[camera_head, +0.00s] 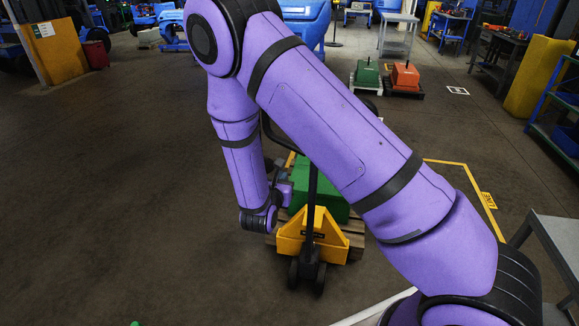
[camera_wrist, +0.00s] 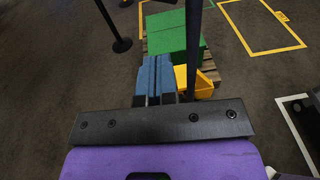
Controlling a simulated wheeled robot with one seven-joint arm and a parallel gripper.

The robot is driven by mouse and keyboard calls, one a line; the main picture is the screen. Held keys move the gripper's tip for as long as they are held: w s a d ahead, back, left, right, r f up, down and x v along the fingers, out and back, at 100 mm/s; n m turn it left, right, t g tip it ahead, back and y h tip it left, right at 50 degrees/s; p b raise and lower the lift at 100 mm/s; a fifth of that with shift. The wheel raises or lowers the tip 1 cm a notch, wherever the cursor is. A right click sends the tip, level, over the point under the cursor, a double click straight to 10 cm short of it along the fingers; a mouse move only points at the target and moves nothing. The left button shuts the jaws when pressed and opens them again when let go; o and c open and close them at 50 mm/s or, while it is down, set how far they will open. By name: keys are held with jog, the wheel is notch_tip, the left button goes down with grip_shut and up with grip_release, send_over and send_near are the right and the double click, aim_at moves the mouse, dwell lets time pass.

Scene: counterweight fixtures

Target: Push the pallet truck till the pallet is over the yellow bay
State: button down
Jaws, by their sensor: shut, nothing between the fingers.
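The yellow pallet truck (camera_head: 293,238) stands on the floor in the head view, its dark handle (camera_head: 311,205) rising from it. It carries a wooden pallet (camera_head: 357,240) with a green block load (camera_head: 335,207). The wrist view shows the truck (camera_wrist: 204,88), the green load (camera_wrist: 178,32) and the upright handle (camera_wrist: 194,45). My gripper (camera_wrist: 155,64) is shut and empty, just left of the handle there; I cannot tell if it touches. A yellow floor outline (camera_wrist: 277,49) lies right of the pallet, apart from it; part shows in the head view (camera_head: 446,162).
My arm hides much of the head view's middle. A black post base (camera_wrist: 122,45) stands left of the load in the wrist view. Green (camera_head: 367,74) and orange (camera_head: 404,76) weights sit farther back. A grey table (camera_head: 562,240) is at right.

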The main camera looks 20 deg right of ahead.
jog(key=r+x, duration=0.1)
jog(key=x, duration=1.2)
jog(key=shift+d+r, duration=0.15)
jog(key=shift+d, duration=0.1)
jog(key=shift+w, duration=0.15)
